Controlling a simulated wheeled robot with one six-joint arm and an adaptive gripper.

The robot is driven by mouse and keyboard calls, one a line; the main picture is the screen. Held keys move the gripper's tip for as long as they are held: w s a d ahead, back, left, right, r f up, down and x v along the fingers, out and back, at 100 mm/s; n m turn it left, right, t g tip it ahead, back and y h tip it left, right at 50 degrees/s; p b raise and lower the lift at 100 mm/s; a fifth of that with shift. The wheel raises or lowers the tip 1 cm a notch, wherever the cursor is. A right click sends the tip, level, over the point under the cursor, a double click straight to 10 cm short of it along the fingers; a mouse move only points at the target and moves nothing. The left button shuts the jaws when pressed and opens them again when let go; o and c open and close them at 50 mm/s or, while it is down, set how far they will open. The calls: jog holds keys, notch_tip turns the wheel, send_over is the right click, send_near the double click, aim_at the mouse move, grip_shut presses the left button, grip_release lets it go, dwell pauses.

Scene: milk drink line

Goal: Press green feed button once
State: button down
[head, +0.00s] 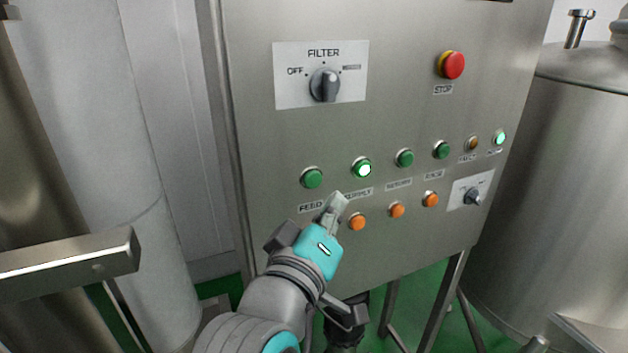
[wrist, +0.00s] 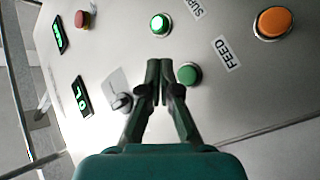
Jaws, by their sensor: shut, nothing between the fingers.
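The green feed button (head: 313,178) is unlit and sits at the left end of the button row, above the FEED label (head: 307,207). In the wrist view the feed button (wrist: 188,74) is just right of the fingertips, partly behind the right finger, with its FEED label (wrist: 228,52) beyond it. My gripper (head: 338,199) is shut and empty, in front of the panel below and right of the feed button. In the wrist view its fingertips (wrist: 160,66) lie between the feed button and the lit green button. I cannot tell whether they touch the panel.
The lit green supply button (head: 362,168) is right of the feed button. Orange buttons (head: 397,210) run below the green row. The filter knob (head: 325,84) and red stop button (head: 453,65) are higher on the steel panel (head: 400,110). A steel tank (head: 545,190) stands at right.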

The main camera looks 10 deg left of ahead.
jog(key=shift+w+a, duration=0.55)
jog(key=shift+w, duration=0.3)
jog(key=shift+w+a, duration=0.55)
jog(key=shift+w, duration=0.3)
jog(key=shift+w+a, duration=0.25)
jog(key=shift+w, duration=0.05)
jog(key=shift+w+a, duration=0.25)
jog(key=shift+w, duration=0.1)
dwell(1.1)
jog(key=shift+s+d, duration=0.5)
jog(key=shift+s, duration=0.2)
jog(key=shift+s+d, duration=0.7)
jog(key=shift+s, duration=0.35)
jog(key=shift+s+d, duration=0.7)
jog(key=shift+s, duration=0.35)
